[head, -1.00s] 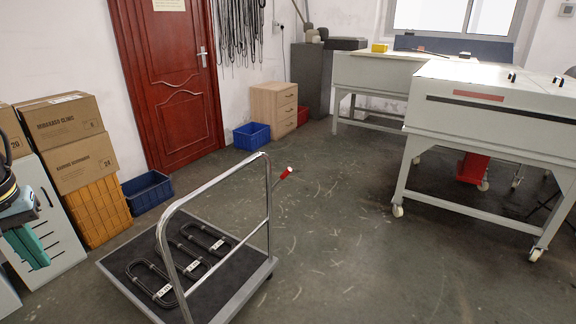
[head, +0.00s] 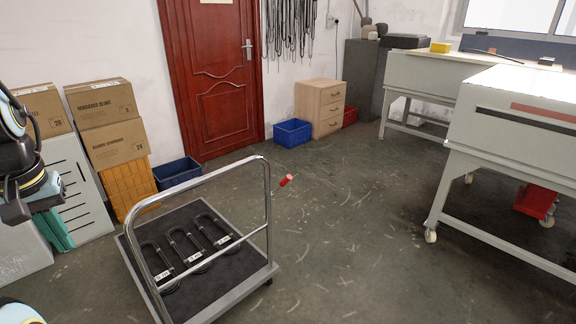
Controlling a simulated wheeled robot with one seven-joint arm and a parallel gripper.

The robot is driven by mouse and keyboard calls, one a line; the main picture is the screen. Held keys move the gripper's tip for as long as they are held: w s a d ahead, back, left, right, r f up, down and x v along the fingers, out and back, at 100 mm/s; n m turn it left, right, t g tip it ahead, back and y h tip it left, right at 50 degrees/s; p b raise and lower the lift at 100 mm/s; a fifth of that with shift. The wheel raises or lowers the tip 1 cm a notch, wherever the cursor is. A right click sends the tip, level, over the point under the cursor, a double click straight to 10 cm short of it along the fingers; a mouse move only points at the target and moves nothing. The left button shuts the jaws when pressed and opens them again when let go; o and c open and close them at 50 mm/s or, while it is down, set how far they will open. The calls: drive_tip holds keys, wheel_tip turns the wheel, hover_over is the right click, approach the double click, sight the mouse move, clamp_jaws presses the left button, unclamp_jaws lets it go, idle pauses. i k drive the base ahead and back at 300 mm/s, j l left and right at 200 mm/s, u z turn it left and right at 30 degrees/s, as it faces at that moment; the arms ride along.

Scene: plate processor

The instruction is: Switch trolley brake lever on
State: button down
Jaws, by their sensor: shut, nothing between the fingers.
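The trolley (head: 268,268) stands on the floor at lower centre. It has a dark flat deck with a pale rim and a bent metal push handle (head: 200,180). The brake lever (head: 286,180) has a red grip. It sticks out to the right of the handle's right post, tilted upward on a thin rod. Its far end at the post is small and hard to make out. Part of my arm (head: 25,150) shows at the left edge, well apart from the trolley and lever. My gripper's fingers cannot be seen, and nothing touches the lever.
Several dark looped parts (head: 186,243) lie on the deck. Cardboard boxes (head: 103,108), an orange crate (head: 128,186) and a blue bin (head: 177,171) stand at left. A drawer cabinet (head: 320,108) is at the back. A white-topped table (head: 510,120) is at right. The floor right of the lever is clear.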

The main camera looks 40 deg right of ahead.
sight(289, 178)
drive_tip(key=i+l+u, duration=0.1)
drive_tip(key=l+u, duration=0.3)
drive_tip(key=l, duration=1.75)
drive_tip(key=i+l, duration=0.1)
drive_tip(key=l, duration=0.3)
